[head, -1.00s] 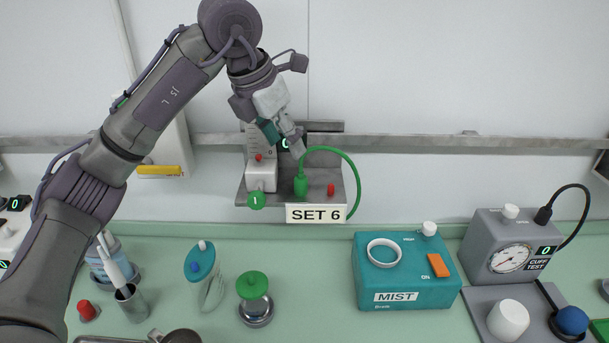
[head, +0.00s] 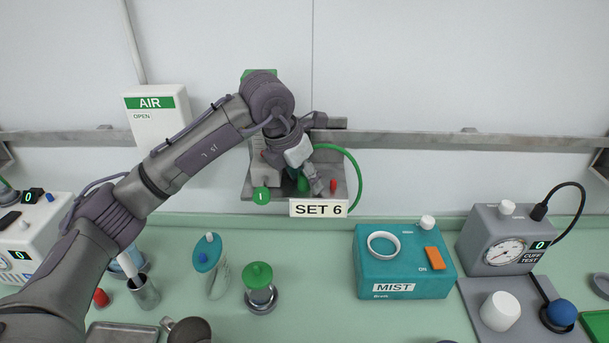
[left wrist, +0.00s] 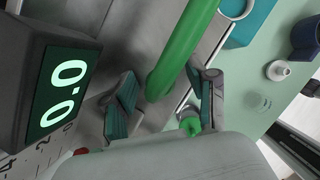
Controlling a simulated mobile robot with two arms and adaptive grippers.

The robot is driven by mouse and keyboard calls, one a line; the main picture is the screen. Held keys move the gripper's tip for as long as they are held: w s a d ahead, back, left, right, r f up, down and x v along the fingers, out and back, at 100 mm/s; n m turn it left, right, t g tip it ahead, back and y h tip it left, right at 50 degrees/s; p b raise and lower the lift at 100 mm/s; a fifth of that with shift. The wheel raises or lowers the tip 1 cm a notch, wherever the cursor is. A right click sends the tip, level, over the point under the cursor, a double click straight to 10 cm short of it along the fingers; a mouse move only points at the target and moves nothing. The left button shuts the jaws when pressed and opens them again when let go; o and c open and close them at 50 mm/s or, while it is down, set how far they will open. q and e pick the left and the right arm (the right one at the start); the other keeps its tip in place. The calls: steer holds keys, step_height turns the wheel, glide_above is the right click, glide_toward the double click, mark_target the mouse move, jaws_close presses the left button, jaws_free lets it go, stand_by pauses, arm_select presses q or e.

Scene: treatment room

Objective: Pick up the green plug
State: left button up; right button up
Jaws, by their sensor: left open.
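The green plug (head: 302,184) stands on the small grey wall shelf behind the SET 6 label, partly hidden by my left gripper. Its green cable (head: 356,176) loops up and round to the right. My left gripper (head: 312,181) is open and low over the shelf, right at the plug. In the left wrist view, a thick green length (left wrist: 180,55) of the plug or its cable shows between the two open fingers (left wrist: 160,100). I cannot tell whether either finger touches it. My right gripper is not in view.
A red peg (head: 333,186) stands just right of the gripper on the shelf. A white unit with a green 1 badge (head: 261,195) is to its left. A dark box with a lit display (left wrist: 65,85) is close in the left wrist view. The teal MIST box (head: 400,275) stands below.

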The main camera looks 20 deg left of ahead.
arm_select(q)
steer(key=c, duration=1)
steer(key=shift+r, duration=0.1)
